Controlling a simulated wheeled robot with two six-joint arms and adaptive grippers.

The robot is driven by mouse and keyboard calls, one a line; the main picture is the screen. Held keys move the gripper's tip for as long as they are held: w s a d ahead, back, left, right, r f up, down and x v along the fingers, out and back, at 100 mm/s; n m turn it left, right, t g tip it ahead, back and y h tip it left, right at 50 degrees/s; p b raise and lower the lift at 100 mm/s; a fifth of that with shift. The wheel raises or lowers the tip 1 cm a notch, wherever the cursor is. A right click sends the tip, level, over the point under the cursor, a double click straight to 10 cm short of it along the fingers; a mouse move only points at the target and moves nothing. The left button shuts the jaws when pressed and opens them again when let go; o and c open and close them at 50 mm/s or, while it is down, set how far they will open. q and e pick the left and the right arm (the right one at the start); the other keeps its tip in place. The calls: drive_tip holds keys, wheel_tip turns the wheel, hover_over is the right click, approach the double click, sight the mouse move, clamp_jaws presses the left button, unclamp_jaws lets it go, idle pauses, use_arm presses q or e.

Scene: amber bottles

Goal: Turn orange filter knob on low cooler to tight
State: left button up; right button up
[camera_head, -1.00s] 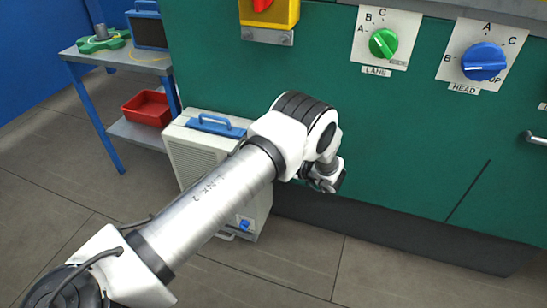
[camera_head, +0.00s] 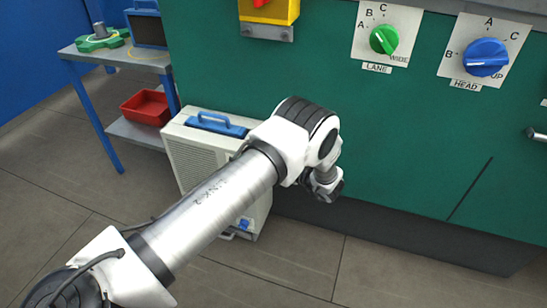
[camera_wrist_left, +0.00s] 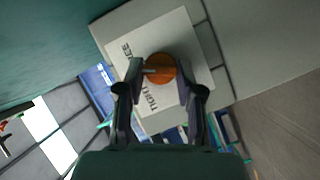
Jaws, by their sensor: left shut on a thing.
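The low cooler (camera_head: 188,158) is a pale box with a blue handle on top, standing on the floor against the green cabinet. In the left wrist view, the round orange filter knob (camera_wrist_left: 161,66) sits on a white label plate (camera_wrist_left: 184,34). Its pale pointer mark points left in that view, and the word TIGHT is readable below it. My left gripper (camera_wrist_left: 160,70) has one finger on each side of the knob and is shut on it. In the head view my left wrist is right of the cooler, and the knob is hidden. My right gripper is in neither view.
The green cabinet (camera_head: 400,140) carries a green LANE knob (camera_head: 384,40), a blue HEAD knob (camera_head: 486,57) and a yellow-and-red switch (camera_head: 268,10). A blue-legged bench (camera_head: 88,50) with a red tray (camera_head: 146,108) stands at the left. The floor in front is clear.

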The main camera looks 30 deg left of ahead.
use_arm(q)
drive_tip(key=n+y+b, duration=0.1)
drive_tip(key=n+b, duration=0.1)
drive_tip(key=n, duration=0.2)
drive_tip(key=f+n+y+b, duration=0.1)
drive_tip(key=n+y+b, duration=0.1)
drive_tip(key=n+b, duration=0.1)
drive_tip(key=n+y+b, duration=0.2)
drive_tip(key=n+b, duration=0.1)
drive_tip(key=n, duration=0.1)
drive_tip(key=shift+a+f+n, duration=0.1)
drive_tip(key=shift+f+n, duration=0.2)
drive_tip(key=shift+f, duration=0.05)
drive_tip(key=shift+w+r+n+g+y+b, duration=0.1)
drive_tip(key=shift+n+g+y+b, duration=0.5)
drive_tip(key=shift+n+g+b, duration=0.9)
drive_tip(key=shift+n+t+p, duration=0.3)
drive_tip(key=shift+n+t, duration=0.1)
drive_tip(key=o, duration=1.1)
drive_tip(key=shift+r, duration=0.1)
